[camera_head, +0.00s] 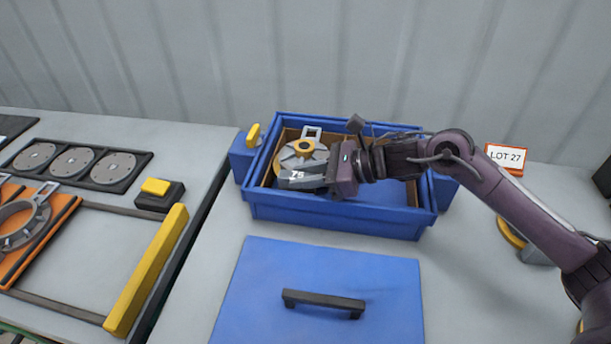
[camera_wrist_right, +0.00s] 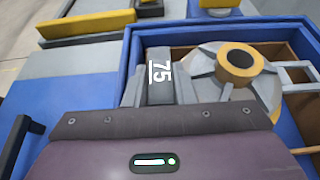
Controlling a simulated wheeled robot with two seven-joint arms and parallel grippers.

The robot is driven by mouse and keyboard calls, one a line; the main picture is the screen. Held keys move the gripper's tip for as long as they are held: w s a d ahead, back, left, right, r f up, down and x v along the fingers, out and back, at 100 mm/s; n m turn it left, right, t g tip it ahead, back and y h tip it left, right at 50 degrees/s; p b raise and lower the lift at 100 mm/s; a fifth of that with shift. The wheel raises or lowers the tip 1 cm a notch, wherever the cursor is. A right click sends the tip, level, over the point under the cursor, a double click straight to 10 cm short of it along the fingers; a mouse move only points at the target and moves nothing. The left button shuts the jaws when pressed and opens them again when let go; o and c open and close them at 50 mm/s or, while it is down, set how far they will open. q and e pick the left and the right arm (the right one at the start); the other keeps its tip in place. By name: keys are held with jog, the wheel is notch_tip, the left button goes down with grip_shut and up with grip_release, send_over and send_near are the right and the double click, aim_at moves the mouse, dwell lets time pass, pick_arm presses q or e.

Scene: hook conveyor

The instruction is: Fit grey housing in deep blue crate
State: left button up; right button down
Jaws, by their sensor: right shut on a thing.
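The grey housing (camera_head: 303,157) has a yellow-orange ring at its centre and a looped tab at its far side. It sits in the left part of the deep blue crate (camera_head: 335,213), by the brown inner walls. My right gripper (camera_head: 302,178) reaches in from the right, low over the crate, and is shut on the near side of the housing. In the right wrist view the housing (camera_wrist_right: 258,90) lies just beyond the fingers (camera_wrist_right: 160,75), one marked 75. The contact itself is partly hidden by the fingers. My left gripper is not in view.
A blue lid (camera_head: 320,270) with a black handle lies in front of the crate. A LOT 27 sign (camera_head: 506,157) stands behind at right. At left are a black tray of discs (camera_head: 75,163), a yellow bar (camera_head: 147,270) and an orange fixture (camera_head: 38,225).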

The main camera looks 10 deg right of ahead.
aim_at(305, 157)
jog(key=shift+r+p, duration=0.5)
jog(key=shift+r, duration=2.25)
jog(key=shift+r, duration=0.1)
jog(key=p, duration=0.2)
jog(key=r+p, duration=0.1)
jog(key=p, duration=0.2)
jog(key=shift+w, duration=0.25)
jog(key=p, duration=0.6)
jog(key=shift+s+f+p, duration=0.1)
jog(key=shift+f+p, duration=0.25)
jog(key=shift+p, duration=0.05)
jog(key=shift+s+f+p, duration=0.1)
jog(key=shift+f+p, duration=0.25)
jog(key=shift+p, duration=0.15)
jog(key=shift+f, duration=0.15)
jog(key=shift+f, duration=0.1)
